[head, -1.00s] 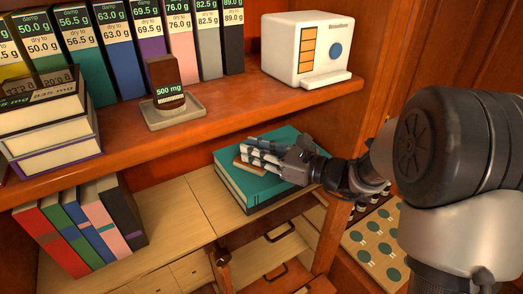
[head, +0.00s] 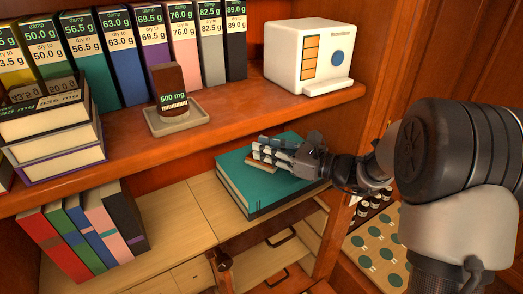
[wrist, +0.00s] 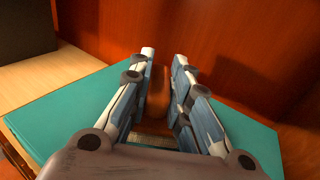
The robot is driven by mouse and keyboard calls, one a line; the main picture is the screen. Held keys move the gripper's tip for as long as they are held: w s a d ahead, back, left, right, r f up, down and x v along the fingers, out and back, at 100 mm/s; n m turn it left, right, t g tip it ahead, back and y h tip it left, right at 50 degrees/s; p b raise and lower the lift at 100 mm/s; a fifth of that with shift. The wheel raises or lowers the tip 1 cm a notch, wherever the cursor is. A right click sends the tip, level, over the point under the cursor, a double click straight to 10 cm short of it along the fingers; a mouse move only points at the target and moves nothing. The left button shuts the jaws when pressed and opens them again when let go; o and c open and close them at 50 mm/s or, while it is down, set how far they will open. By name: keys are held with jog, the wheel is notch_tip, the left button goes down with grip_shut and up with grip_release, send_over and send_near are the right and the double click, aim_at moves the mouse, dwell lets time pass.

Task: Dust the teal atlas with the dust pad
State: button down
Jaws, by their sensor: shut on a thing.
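The teal atlas (head: 241,184) lies flat on the lower wooden shelf, its cover facing up. It also fills much of the wrist view (wrist: 60,115). My gripper (head: 268,150) is over the atlas's cover, coming in from the right. It is shut on the dust pad (head: 262,162), a brown block with a paler lower part. In the wrist view the pad's brown handle (wrist: 185,85) shows between the two fingers. The pad appears low on the cover, but I cannot tell if it touches. The fingers hide part of the pad.
The upper shelf holds labelled books, a brown block on a grey tray (head: 177,120) marked 500 mg, and a white box device (head: 308,57). Several books (head: 85,235) lean at lower left. The bare shelf left of the atlas (head: 170,215) is clear.

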jog(key=shift+w+d+r, duration=0.1)
jog(key=shift+w+d, duration=0.35)
jog(key=shift+d, duration=0.2)
jog(key=shift+w+d+r, duration=0.1)
jog(key=shift+w+d, duration=0.35)
jog(key=shift+d, duration=0.2)
jog(key=shift+w+d+f+p, duration=0.15)
jog(key=shift+w+d, duration=0.25)
jog(key=shift+d, duration=0.25)
jog(key=shift+w+d+p, duration=0.15)
jog(key=shift+w+d, duration=0.3)
jog(key=shift+d, duration=0.2)
jog(key=shift+w+d+f+p, duration=0.15)
jog(key=shift+w+d, duration=0.25)
jog(key=shift+d, duration=0.25)
jog(key=shift+d+r, duration=0.2)
jog(key=shift+r, duration=0.05)
jog(key=shift+w+r, duration=0.1)
jog(key=shift+a, duration=0.3)
